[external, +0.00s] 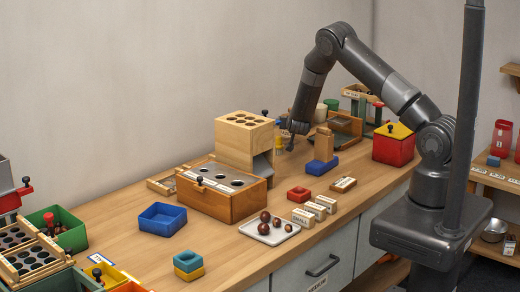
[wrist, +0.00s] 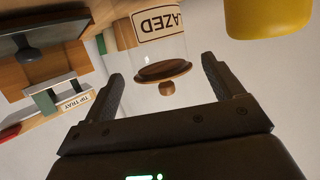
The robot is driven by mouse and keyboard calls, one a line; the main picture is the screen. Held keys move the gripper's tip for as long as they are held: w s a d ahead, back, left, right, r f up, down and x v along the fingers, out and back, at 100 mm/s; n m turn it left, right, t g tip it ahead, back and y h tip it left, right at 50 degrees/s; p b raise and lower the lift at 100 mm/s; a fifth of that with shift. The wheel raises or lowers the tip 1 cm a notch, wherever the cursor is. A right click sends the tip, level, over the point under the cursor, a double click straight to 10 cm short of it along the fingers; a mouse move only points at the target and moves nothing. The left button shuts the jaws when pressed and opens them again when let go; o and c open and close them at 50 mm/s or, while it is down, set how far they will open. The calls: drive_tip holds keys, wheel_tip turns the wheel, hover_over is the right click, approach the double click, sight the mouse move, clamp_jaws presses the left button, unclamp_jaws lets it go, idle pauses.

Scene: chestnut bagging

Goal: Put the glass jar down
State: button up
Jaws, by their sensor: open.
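The glass jar (wrist: 160,48) shows in the wrist view, clear, with a wooden knobbed lid and a label whose visible letters read "AZED", upside down in the picture. My gripper (wrist: 160,70) is open. Its two fingers stand on either side of the lid end of the jar, with a visible gap on both sides, so it grips nothing there. In the external view my gripper (external: 297,128) points down at the back of the bench, near a small yellow container. The jar is too small and hidden to make out there.
A yellow container (wrist: 268,14) is close beside the right finger in the wrist view. A tray labelled "TIP TRAY" (wrist: 75,103) is at left. In the external view a wooden block with holes (external: 245,125) stands left of my gripper, and a blue block (external: 322,166) in front.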

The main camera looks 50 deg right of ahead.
drive_tip(key=s+a+r+n+y, duration=0.2)
drive_tip(key=s+a+r+y, duration=0.3)
drive_tip(key=a+r, duration=0.4)
drive_tip(key=s+a+r+n+y, duration=0.1)
drive_tip(key=s+a+r+y, duration=0.2)
drive_tip(key=s+a+r, duration=0.65)
drive_tip(key=s+a+r+n+g+y, duration=0.1)
drive_tip(key=s+a+r+n+y, duration=0.15)
drive_tip(key=s+r, duration=0.5)
drive_tip(key=s+a+r+n+g+y, duration=0.1)
drive_tip(key=s+a+r+n, duration=0.2)
drive_tip(key=s, duration=0.7)
drive_tip(key=s+r+g+h, duration=0.1)
drive_tip(key=s+g, duration=0.1)
drive_tip(key=s, duration=1.2)
drive_tip(key=shift+s+d+g, duration=0.25)
drive_tip(key=shift+s+g, duration=0.1)
drive_tip(key=shift+g, duration=0.05)
drive_tip(key=shift+n, duration=0.25)
